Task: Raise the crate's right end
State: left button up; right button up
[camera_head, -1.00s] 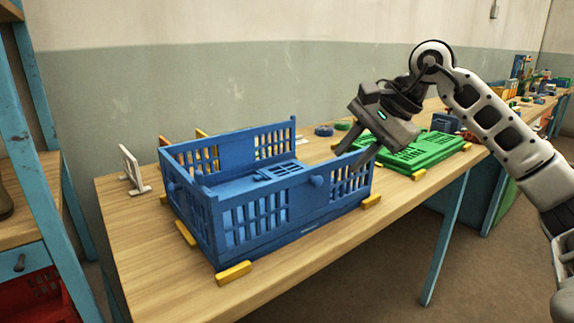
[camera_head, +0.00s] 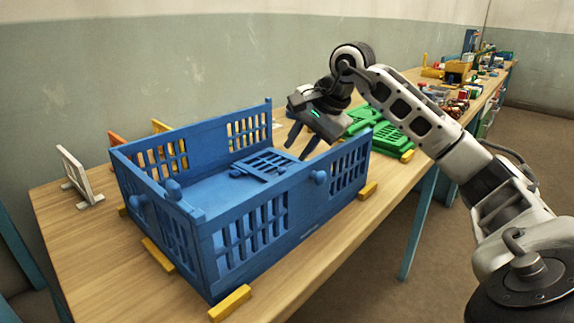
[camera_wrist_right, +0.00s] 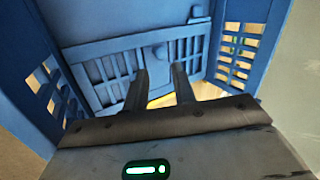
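The blue crate (camera_head: 215,262) stands on the table with its long walls and left end upright. Its right end (camera_head: 262,166), a latticed panel, lies folded down inside the crate; it also shows flat in the right wrist view (camera_wrist_right: 110,70). My right gripper (camera_head: 297,146) is tilted down at the open right side of the crate, fingers pointing inward. In the right wrist view its two fingers (camera_wrist_right: 160,72) are apart with nothing between them, over the panel's near part. Whether they touch the panel I cannot tell. My left gripper is out of view.
Yellow blocks (camera_head: 230,302) sit on the table (camera_head: 90,270) around the crate's foot. A folded green crate (camera_head: 392,140) lies to the right. A white frame (camera_head: 78,176) stands at the left. Small coloured items crowd the table's far end.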

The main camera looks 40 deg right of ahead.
aim_at(283, 168)
jog(key=x, duration=0.6)
grip_shut()
